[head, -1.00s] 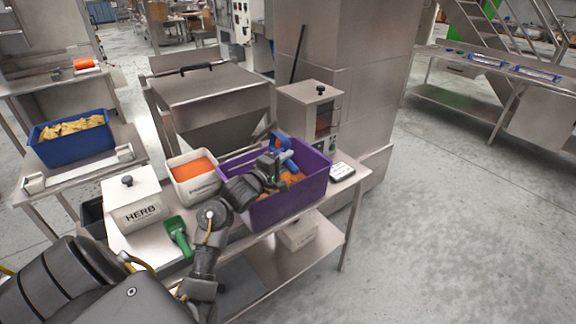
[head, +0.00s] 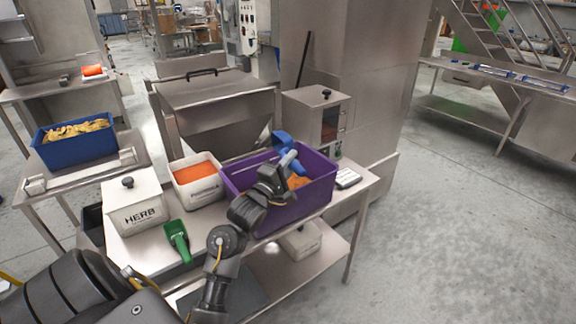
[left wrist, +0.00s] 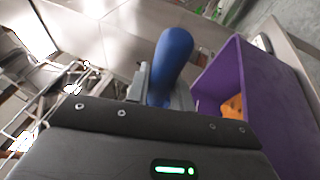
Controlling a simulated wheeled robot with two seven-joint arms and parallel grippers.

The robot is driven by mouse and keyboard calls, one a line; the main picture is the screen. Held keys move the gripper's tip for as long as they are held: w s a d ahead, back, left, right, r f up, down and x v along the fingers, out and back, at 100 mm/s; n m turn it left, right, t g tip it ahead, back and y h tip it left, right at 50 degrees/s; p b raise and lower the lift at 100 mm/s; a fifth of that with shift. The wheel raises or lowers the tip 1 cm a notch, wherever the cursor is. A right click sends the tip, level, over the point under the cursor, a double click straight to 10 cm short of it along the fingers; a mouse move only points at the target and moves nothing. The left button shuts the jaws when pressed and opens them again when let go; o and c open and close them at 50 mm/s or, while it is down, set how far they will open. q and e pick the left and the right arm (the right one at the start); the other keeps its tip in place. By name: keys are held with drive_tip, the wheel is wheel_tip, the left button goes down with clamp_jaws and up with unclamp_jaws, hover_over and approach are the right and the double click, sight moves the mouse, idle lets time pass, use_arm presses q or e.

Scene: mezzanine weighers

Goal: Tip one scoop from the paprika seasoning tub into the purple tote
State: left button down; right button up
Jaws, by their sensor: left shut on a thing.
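The purple tote (head: 303,201) stands on the steel bench with orange-brown contents showing inside; its wall also shows in the left wrist view (left wrist: 265,95). The white paprika tub (head: 199,188), left of the tote, holds orange-red powder. My left gripper (head: 284,166) is over the tote, shut on the handle of a blue scoop (head: 282,140). In the left wrist view the blue handle (left wrist: 172,62) stands up between the fingers. The scoop's bowl is tilted up at the tote's back edge; whether it holds powder cannot be told. My right gripper is out of view.
A white lidded HERB tub (head: 134,208) and a green scoop (head: 178,240) are on the bench at left. A blue crate of yellow pieces (head: 76,150) stands on another table. A steel hopper (head: 215,105) and a clear-fronted dispenser (head: 316,115) stand behind.

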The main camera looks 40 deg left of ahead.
use_arm(q)
drive_tip(key=s+d+f, duration=0.4)
drive_tip(key=s+d, duration=0.5)
drive_tip(key=s+d+f+h, duration=0.1)
drive_tip(key=s+d+f, duration=0.2)
drive_tip(key=s+d, duration=0.7)
drive_tip(key=shift+d+f+m, duration=0.15)
drive_tip(key=shift+f+m, duration=0.15)
drive_tip(key=shift+f, duration=0.1)
